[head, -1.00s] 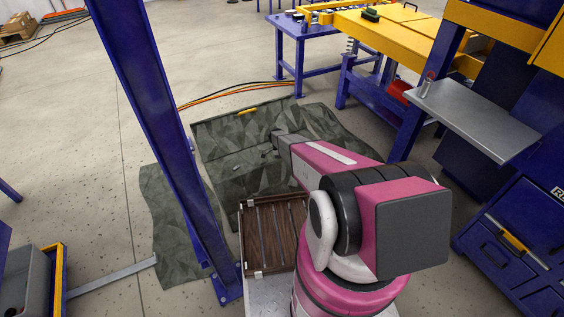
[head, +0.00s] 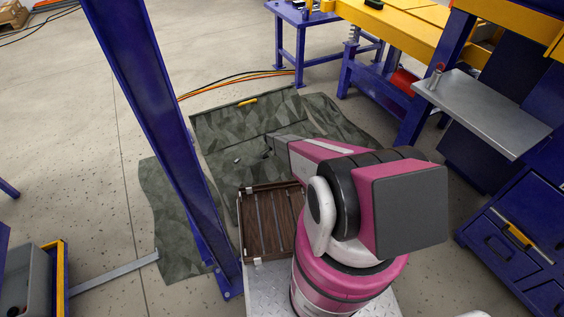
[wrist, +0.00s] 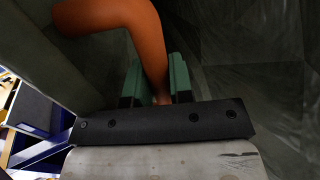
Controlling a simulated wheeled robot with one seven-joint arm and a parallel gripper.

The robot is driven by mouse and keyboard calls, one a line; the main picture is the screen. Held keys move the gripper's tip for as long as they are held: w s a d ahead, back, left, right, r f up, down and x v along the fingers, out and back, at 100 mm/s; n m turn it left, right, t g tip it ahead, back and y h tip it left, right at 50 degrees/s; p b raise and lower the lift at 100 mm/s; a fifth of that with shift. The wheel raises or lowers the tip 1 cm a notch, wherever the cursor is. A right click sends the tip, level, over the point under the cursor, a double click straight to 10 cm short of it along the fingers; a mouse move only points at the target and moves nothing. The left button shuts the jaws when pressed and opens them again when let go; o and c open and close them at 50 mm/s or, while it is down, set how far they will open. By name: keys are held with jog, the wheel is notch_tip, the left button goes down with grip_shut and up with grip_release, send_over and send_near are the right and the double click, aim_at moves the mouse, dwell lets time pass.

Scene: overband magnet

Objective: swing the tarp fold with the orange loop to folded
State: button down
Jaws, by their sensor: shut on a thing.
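The dark green camouflage tarp (head: 225,130) lies on the floor beyond my base, spread flat with creases. An orange loop (wrist: 145,35) fills the top of the wrist view and passes between the green fingers of my gripper (wrist: 158,88). The gripper is shut on it. In the head view my gripper (head: 268,148) is low over the middle of the tarp, and my arm hides part of the tarp. The loop cannot be made out there. A yellow-orange piece (head: 248,101) lies near the tarp's far edge. Dark green cloth surrounds the loop in the wrist view.
A blue post (head: 160,120) stands just left of the arm. A brown slatted tray (head: 270,225) is close in front of my base. A grey shelf (head: 485,112) and blue cabinet (head: 520,245) are at right. Orange and black cables (head: 230,86) run behind the tarp. Open floor lies left.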

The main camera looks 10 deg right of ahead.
jog(key=c, duration=1)
grip_release()
jog(key=shift+d, duration=0.1)
